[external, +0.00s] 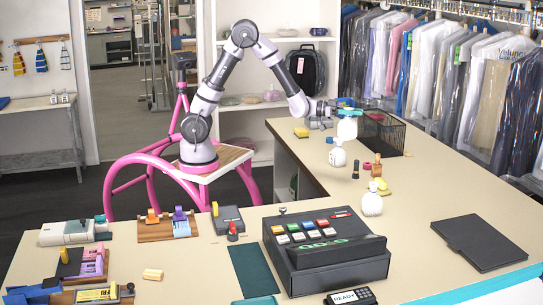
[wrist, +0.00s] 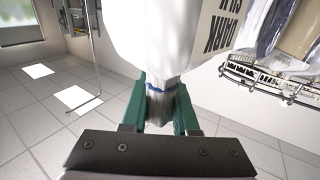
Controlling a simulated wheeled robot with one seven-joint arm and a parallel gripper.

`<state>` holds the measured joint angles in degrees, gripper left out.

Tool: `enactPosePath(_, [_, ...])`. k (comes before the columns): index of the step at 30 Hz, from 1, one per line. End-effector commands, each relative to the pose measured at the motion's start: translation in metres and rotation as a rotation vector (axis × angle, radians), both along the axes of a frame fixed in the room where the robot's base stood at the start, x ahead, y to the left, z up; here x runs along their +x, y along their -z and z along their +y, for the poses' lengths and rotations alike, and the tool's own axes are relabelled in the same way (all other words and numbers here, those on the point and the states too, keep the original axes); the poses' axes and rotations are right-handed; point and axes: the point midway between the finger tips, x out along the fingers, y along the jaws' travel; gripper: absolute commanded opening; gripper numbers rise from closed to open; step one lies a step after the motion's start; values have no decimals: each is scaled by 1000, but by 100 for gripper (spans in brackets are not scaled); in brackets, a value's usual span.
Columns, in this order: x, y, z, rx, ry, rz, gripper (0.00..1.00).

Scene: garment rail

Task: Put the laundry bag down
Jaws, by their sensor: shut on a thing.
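The laundry bag (wrist: 165,40) is white with dark printed lettering, and its neck is gathered and tied with a blue cord. My gripper (wrist: 160,105) is shut on that neck with its green fingers, one on each side. In the external view the bag (external: 347,128) hangs below my gripper (external: 346,108) over the far part of the counter, left of a black mesh basket. I cannot tell whether its bottom touches the counter.
The black mesh basket (external: 383,132) stands close to the bag's right. Two rounded white things (external: 337,157) (external: 372,204), a yellow sponge (external: 301,132) and small items are on the counter. A black register (external: 325,248) stands in front. Bagged garments (external: 480,90) hang at right.

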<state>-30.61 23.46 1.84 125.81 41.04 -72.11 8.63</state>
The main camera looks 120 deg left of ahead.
Motion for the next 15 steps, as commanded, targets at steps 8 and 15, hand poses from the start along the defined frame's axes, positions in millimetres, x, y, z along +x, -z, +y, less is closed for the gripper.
enactPosePath(8, [18, -18, -149, 2, 439, -2, 0])
enactPosePath(15, [-8, -38, -276, 4, 829, -2, 0])
